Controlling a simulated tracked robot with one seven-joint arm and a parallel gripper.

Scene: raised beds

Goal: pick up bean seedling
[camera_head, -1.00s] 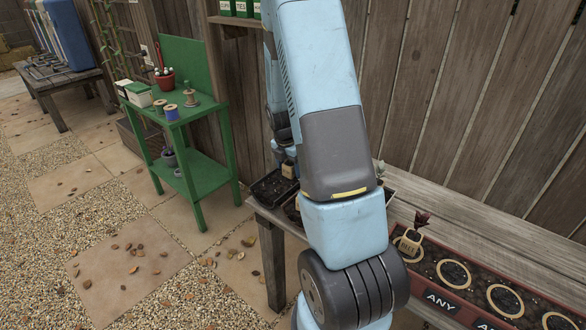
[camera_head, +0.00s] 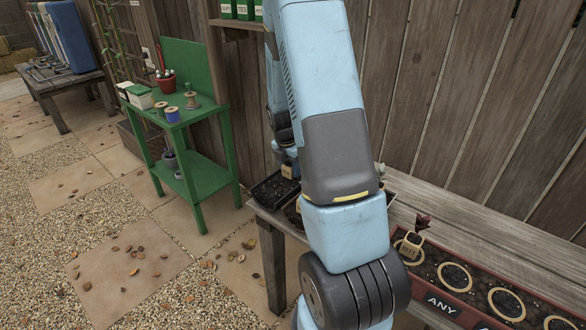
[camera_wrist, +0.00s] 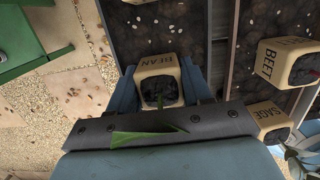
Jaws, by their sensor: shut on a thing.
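The bean seedling sits in a tan pot labelled BEAN (camera_wrist: 156,66) with dark soil, seen from above in the wrist view. My gripper (camera_wrist: 160,84) is shut on this pot, one blue finger on each side of it. A green leaf (camera_wrist: 150,136) shows across the grey bar of my gripper; most of the plant is hidden. In the head view my gripper (camera_head: 289,163) is small and partly behind my arm, with a tan pot at its tip, over or near a dark tray (camera_head: 254,195). I cannot tell whether the pot touches the tray.
In the wrist view a BEET pot (camera_wrist: 268,62) and a SAGE pot (camera_wrist: 266,113) stand close on the right. A planter (camera_head: 470,314) with ring-marked spots and one dark red seedling (camera_head: 421,223) lies along the bench. A green stand (camera_head: 206,178) is at left.

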